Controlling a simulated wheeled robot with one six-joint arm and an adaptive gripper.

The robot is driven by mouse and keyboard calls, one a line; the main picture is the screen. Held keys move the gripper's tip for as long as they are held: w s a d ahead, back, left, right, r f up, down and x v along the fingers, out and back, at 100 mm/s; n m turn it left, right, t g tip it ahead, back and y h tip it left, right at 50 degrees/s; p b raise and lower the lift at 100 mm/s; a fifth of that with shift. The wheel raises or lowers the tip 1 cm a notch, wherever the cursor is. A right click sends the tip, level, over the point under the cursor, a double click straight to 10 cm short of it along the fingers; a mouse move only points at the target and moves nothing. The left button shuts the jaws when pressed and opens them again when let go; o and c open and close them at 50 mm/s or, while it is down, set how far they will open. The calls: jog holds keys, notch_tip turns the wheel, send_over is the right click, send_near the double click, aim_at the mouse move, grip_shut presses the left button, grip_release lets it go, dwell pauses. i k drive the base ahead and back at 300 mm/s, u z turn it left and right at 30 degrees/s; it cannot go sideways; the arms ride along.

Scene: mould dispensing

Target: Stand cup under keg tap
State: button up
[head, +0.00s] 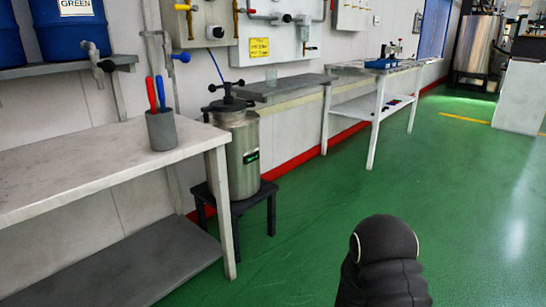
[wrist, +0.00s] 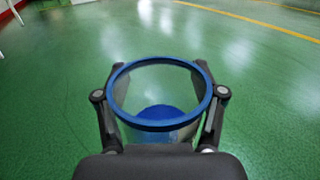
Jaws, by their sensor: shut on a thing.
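My gripper (wrist: 160,98) is shut around a clear cup with a blue rim (wrist: 160,125), one finger on each side. I look down into the cup from above. Blue shows at its bottom, but I cannot tell whether it is the base or contents. The cup and my gripper's fingers are not in the head view.
A second blue keg (head: 8,35) is at the far left. A white bench (head: 75,170) below holds a grey pot (head: 161,130) with red and blue tools. A steel vessel (head: 239,160) stands on a dark stool (head: 252,198). The green floor (head: 480,210) is open to the right.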

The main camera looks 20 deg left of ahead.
aim_at(26, 176)
jog(key=z, duration=0.05)
jog(key=i, duration=1.6)
jog(key=u, duration=2.15)
